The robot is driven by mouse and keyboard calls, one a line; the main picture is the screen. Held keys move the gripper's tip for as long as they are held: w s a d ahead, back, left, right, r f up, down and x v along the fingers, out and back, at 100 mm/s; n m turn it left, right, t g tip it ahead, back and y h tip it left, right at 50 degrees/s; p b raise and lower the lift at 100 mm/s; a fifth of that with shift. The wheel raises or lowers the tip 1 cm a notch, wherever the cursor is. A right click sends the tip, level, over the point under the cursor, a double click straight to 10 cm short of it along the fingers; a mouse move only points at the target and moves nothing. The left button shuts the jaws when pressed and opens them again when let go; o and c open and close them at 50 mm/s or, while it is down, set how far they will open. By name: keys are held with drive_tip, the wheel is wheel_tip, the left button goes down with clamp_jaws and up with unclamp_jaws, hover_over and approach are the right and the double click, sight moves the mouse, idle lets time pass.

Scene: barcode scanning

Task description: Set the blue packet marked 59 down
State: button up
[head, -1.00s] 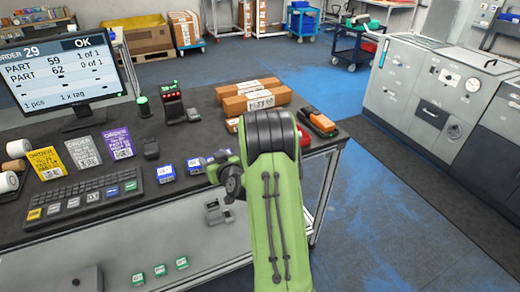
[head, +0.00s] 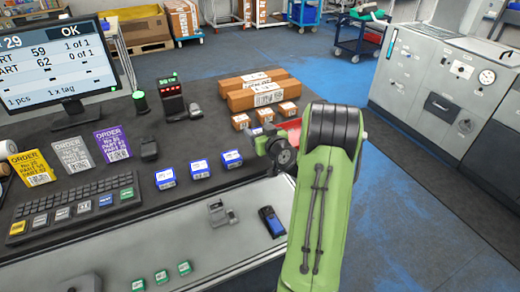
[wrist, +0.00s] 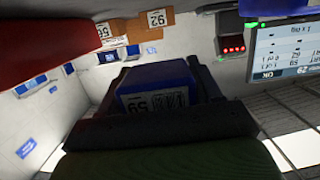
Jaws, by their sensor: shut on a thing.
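The blue packet marked 59 (wrist: 150,92) is between the jaws of my gripper (wrist: 160,110) in the wrist view, its white label facing the camera. In the head view my gripper (head: 268,140) is over the right part of the dark table, partly hidden by my green arm; the held packet cannot be made out clearly there. Three more blue packets with white labels stand in a row on the table, the left (head: 165,178), middle (head: 199,169) and right one (head: 231,159).
Small brown boxes (head: 241,121) and two long cartons (head: 250,78) stand behind my gripper. A scanner (head: 172,100) with red lights and a monitor (head: 60,65) stand further left. A keyboard (head: 75,207) and order cards (head: 112,143) are at the left. A red thing (head: 291,128) shows beside my arm.

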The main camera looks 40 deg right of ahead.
wheel_tip(320, 180, down, 5)
drive_tip(key=shift+f+b, duration=0.2)
drive_tip(key=shift+b, duration=1)
drive_tip(key=shift+r, duration=0.2)
drive_tip(key=shift+f, duration=0.1)
drive_tip(key=shift+f, duration=0.1)
drive_tip(key=o, duration=1.2)
drive_tip(key=shift+c, duration=0.2)
drive_tip(key=shift+p, duration=0.7)
